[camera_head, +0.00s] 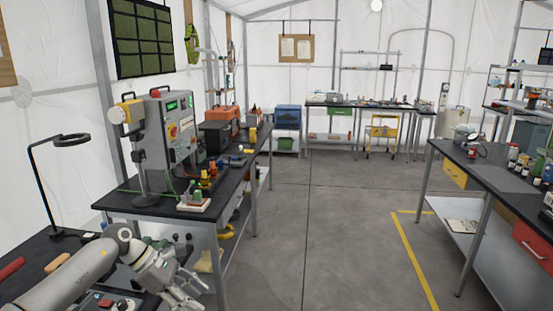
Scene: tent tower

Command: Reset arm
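My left arm comes in from the bottom left, and its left gripper (190,293) is near the bottom edge of the head view. Its fingers point down and to the right, with a gap showing between them and nothing visible in it. The gripper is beside the near end of the black-topped workbench (140,206). My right arm and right gripper are not in the picture.
The left workbench carries a grey control box (167,130) and several small tools. A black ring lamp (72,138) stands at the left. Another bench (500,175) stands at the right. The grey floor (330,220) between them is clear, with a yellow line (414,262).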

